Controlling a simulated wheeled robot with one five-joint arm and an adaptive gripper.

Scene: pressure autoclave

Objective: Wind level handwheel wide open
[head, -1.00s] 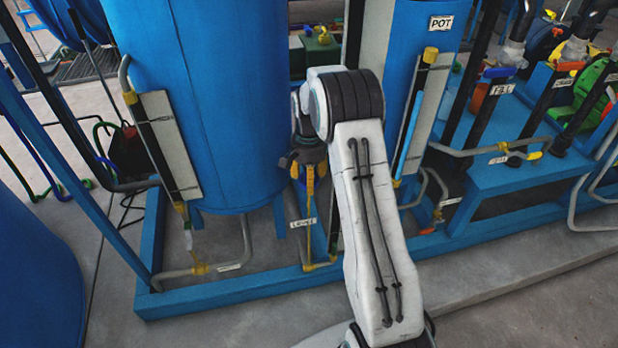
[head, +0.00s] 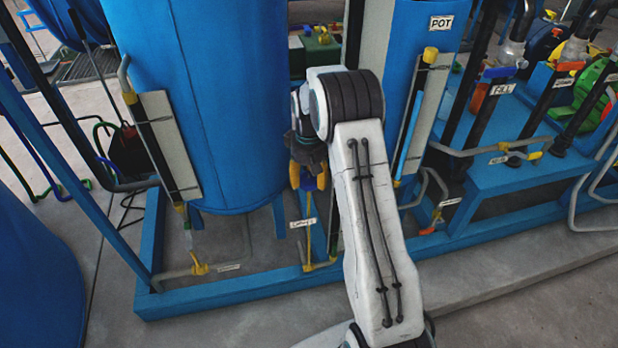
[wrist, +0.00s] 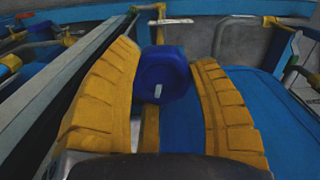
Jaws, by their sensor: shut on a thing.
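The level handwheel shows in the wrist view as a dark blue, ribbed knob (wrist: 163,72) with a small pale mark on its face. My gripper (wrist: 168,58) has its two yellow ridged fingers shut on it, one on each side. In the head view my gripper (head: 308,177) points down between the large blue tank and the pot, just above a white label (head: 303,223) on a yellow pipe.
The large blue tank (head: 215,100) stands close on the left. The blue vessel marked POT (head: 430,60) is on the right. A blue base frame (head: 220,296) with pipes runs below. The concrete floor in front (head: 500,300) is clear.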

